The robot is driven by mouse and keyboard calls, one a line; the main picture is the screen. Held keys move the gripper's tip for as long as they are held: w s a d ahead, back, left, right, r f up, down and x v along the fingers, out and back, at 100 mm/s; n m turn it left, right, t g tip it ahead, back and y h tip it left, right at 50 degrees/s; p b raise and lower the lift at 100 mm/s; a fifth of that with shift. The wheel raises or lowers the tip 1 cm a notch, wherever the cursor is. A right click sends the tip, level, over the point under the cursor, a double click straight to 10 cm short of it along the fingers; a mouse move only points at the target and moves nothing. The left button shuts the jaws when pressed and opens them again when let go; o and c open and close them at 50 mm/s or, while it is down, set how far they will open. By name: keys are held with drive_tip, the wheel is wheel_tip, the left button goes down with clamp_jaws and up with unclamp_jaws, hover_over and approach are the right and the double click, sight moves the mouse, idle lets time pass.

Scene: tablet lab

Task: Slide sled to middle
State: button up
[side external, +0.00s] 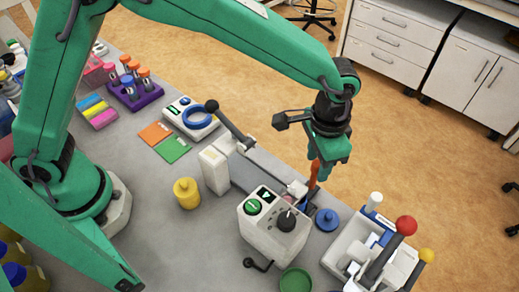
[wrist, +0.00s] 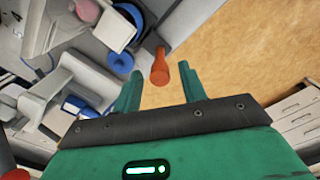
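The sled looks to be the small white block (side external: 297,188) with an upright orange handle (side external: 313,174), at the right end of a grey rail (side external: 262,172) in the side external view. My gripper (side external: 321,170) points down at the handle from above. In the wrist view my gripper (wrist: 161,72) is open, with its two green fingers apart on either side of the orange handle (wrist: 159,68). Gaps show between the handle and both fingers. Whether the handle is fully between the fingertips or slightly beyond them is unclear. The sled's base is partly hidden.
A white control box (side external: 270,232) with a green button stands in front of the rail. A white upright block (side external: 214,168) is at its left end. A blue knobbed disc (side external: 327,219) and a lever unit (side external: 372,250) lie to the right, near the table edge.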

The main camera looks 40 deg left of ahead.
clamp_jaws()
drive_tip(key=a, duration=0.8)
drive_tip(key=shift+a, duration=0.25)
drive_tip(key=shift+o, duration=0.6)
unclamp_jaws()
drive_tip(key=shift+r, duration=0.1)
wheel_tip(320, 180, up, 8)
drive_tip(key=shift+a, duration=0.1)
